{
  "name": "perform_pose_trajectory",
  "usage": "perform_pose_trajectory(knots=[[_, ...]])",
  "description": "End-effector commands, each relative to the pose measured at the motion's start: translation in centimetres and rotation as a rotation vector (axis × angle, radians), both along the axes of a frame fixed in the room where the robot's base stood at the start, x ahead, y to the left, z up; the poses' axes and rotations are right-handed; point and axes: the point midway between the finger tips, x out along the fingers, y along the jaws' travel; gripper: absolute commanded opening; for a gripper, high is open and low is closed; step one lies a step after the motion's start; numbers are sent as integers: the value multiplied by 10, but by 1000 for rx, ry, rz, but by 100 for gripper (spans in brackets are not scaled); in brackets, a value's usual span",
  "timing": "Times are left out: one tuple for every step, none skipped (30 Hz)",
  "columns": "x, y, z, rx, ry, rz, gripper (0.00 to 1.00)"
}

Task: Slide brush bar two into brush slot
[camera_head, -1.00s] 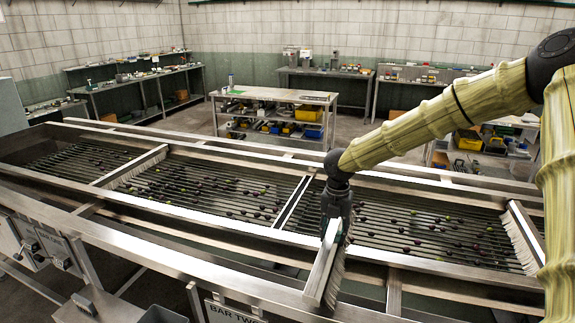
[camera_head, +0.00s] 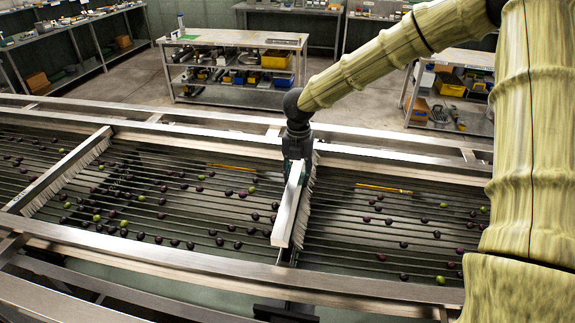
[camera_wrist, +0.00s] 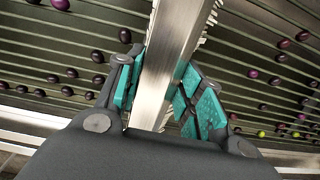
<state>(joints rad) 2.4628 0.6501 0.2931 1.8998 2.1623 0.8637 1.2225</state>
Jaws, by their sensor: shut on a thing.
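The brush bar (camera_head: 287,212) is a pale metal bar with white bristles along its right side. My gripper (camera_head: 298,160) is shut on it near its far end. In the wrist view, the teal finger pads of my gripper (camera_wrist: 160,85) press on both sides of the bar (camera_wrist: 168,60). The bar runs lengthwise across the roller bed, between the far and near rails. The brush slot is not clearly visible; the bar and gripper cover the middle crosspiece. A dark piece (camera_head: 287,256) shows below the bar's near end. I cannot tell whether the bar is seated.
Another brush bar (camera_head: 60,174) lies across the rollers at the left. Dark and green olives (camera_head: 145,200) are scattered over the bed. The near rail (camera_head: 200,268) and far rail (camera_head: 220,143) border it. A workbench (camera_head: 235,40) stands behind.

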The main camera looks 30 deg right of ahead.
Motion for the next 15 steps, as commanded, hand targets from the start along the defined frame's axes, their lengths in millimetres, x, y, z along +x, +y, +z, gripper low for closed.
perform_pose_trajectory(knots=[[-5, 0, 3, 1, -3, -1, 0], [-7, 0, 4, 2, -5, -1, 0], [-10, 0, 6, 3, -10, -1, 0], [-12, 0, 7, 4, -12, -1, 0], [-14, 0, 7, 4, -13, -1, 0], [-15, 0, 8, 4, -14, -1, 0], [-16, 0, 8, 4, -14, -1, 0], [-16, 0, 8, 4, -14, -1, 0], [-15, 0, 8, 4, -14, -1, 0], [-14, 0, 8, 4, -13, -1, 0], [-12, 0, 7, 3, -11, -1, 0], [-8, 0, 6, 3, -7, -1, 0], [-4, 0, 4, 2, -4, -2, 0], [0, 0, 2, 1, 0, -2, 0], [5, 0, 0, 1, 3, -1, 0]])
